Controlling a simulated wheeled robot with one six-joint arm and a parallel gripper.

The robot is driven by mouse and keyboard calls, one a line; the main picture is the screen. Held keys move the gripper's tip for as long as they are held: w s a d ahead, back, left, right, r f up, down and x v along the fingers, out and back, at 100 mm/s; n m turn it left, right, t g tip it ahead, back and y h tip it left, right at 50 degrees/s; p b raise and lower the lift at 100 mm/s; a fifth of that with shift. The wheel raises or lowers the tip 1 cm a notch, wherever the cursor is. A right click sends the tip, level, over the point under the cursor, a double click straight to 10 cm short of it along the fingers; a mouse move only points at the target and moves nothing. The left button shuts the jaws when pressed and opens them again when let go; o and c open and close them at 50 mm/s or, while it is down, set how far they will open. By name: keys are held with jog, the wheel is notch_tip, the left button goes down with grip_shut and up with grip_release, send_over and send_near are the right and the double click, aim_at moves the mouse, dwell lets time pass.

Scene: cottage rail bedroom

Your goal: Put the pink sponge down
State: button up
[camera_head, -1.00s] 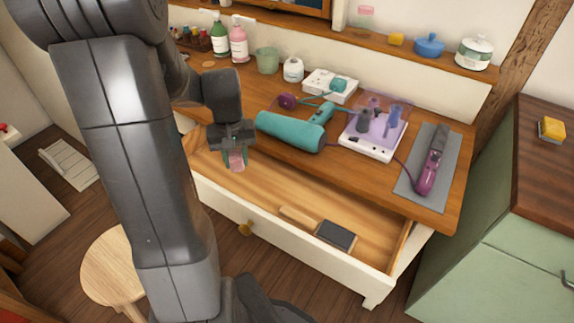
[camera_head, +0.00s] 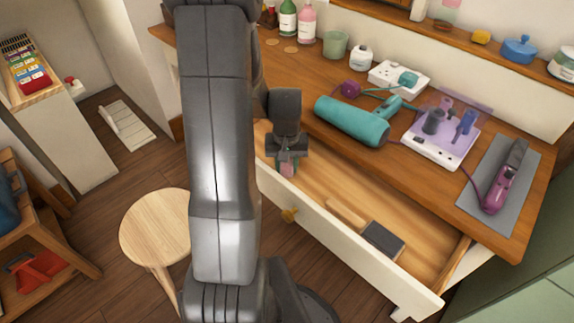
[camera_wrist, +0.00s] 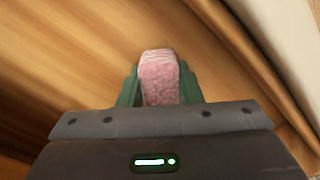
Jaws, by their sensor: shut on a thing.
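The pink sponge (camera_wrist: 159,78) is pinched between the green fingers of my gripper (camera_wrist: 160,88) in the wrist view. In the head view my gripper (camera_head: 287,167) points down over the left part of the open drawer (camera_head: 320,190), near its front wall, and only a small bit of the sponge (camera_head: 288,169) shows between the fingers. Wood of the drawer lies below the sponge in the wrist view. I cannot tell how high the sponge is above the drawer floor.
A wooden-handled dark block (camera_head: 383,239) lies in the drawer's right part. A teal hair dryer (camera_head: 352,121), a white power box (camera_head: 440,138) and a purple styling tool on a grey mat (camera_head: 470,188) occupy the dresser top. A round stool (camera_head: 158,226) stands left of the drawer.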

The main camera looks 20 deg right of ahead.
jog(key=shift+f, duration=0.1)
jog(key=o, duration=0.9)
notch_tip(320, 180, up, 12)
jog(key=p, duration=0.2)
jog(key=shift+r+p, duration=0.2)
jog(key=shift+p, duration=0.1)
